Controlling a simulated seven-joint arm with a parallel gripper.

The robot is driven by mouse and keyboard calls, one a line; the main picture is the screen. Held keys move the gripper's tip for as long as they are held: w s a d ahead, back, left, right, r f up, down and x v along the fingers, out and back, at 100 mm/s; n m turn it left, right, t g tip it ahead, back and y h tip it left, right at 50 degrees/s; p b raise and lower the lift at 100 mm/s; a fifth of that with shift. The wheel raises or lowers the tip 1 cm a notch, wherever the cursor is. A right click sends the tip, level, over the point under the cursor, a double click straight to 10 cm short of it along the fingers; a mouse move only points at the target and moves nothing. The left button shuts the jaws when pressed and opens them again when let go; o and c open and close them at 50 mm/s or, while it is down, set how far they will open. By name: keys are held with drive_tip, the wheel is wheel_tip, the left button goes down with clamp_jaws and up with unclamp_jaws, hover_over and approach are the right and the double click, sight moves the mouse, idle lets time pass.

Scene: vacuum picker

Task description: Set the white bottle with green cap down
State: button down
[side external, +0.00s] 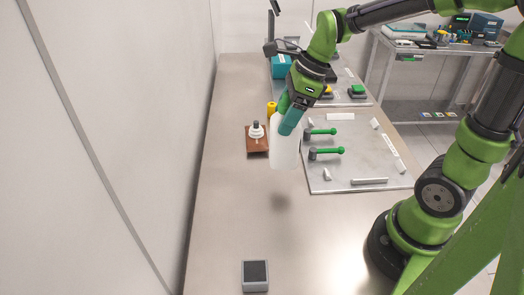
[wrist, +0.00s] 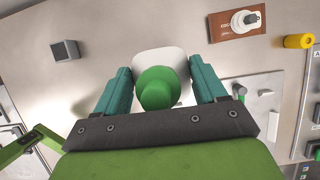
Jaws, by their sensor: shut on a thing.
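The white bottle (side external: 285,150) hangs upright or nearly so below my gripper (side external: 289,118) in the side view. A faint shadow lies on the table below it, and the bottle appears raised above the surface. In the wrist view, its green cap (wrist: 157,85) and white shoulder (wrist: 160,62) sit between the two teal fingers of my gripper (wrist: 160,72), which is shut on the bottle. The cap is hidden behind the fingers in the side view. The steel table (side external: 225,215) is bare beneath and in front of the bottle.
A metal plate with green-handled clamps (side external: 350,165) lies to the right. A small grey box (side external: 255,275) sits at the front. The table between is clear.

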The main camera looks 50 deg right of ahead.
wheel_tip(320, 180, down, 8)
drive_tip(key=shift+r, duration=0.2)
idle(0.3)
drive_tip(key=shift+c, duration=0.4)
unclamp_jaws()
drive_tip(key=shift+f, duration=0.15)
drive_tip(key=v, duration=1.2)
drive_tip(key=n+t+h, duration=0.1)
drive_tip(key=n+t, duration=0.2)
drive_tip(key=n, duration=1.4)
approach(284, 142)
drive_tip(key=v, duration=0.3)
drive_tip(key=n, duration=0.3)
drive_tip(key=s+n+t, duration=0.1)
drive_tip(key=n, duration=0.2)
drive_tip(key=shift+s+a+f, duration=0.15)
drive_tip(key=shift+a, duration=0.05)
